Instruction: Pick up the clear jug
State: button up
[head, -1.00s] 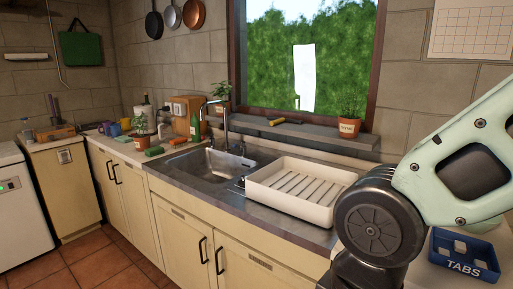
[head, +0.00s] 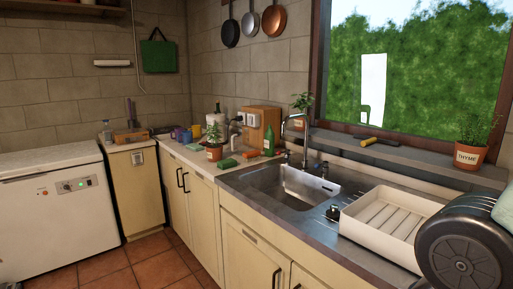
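I cannot make out a clear jug for certain. A small, pale, see-through vessel (head: 107,131) stands at the back of the narrow cabinet top on the left; it is too small to tell whether it is a jug or a bottle. My gripper is out of view. Only a dark round joint of my arm shows at the lower right, in front of the right end of the counter.
A white draining tray (head: 350,226) sits right of the sink (head: 292,186). A potted plant (head: 214,153), green bottle (head: 269,141) and mugs (head: 181,135) crowd the counter's far end. A white appliance (head: 62,215) stands left. The tiled floor (head: 150,262) before the cabinets is clear.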

aim_at(239, 139)
jog(key=i+j+z, duration=0.1)
jog(key=i+j, duration=0.25)
jog(key=j, duration=0.15)
jog(key=i+j+z, duration=0.1)
jog(key=i+j, duration=0.25)
jog(key=j, duration=0.15)
jog(key=i+j+z, duration=0.1)
jog(key=i+j, duration=0.25)
jog(key=j, duration=0.2)
jog(key=i+j+z, duration=0.1)
jog(key=i+j, duration=0.2)
jog(key=j, duration=0.25)
jog(key=i+j, duration=0.3)
jog(key=j, duration=0.3)
jog(key=i+j+z, duration=0.15)
jog(key=i+j, duration=0.15)
jog(key=j, duration=0.3)
jog(key=i+j+z, duration=0.1)
jog(key=i+j, duration=0.15)
jog(key=j, duration=0.35)
jog(key=i+j+z, duration=0.1)
jog(key=i+j, duration=0.15)
jog(key=j, duration=0.4)
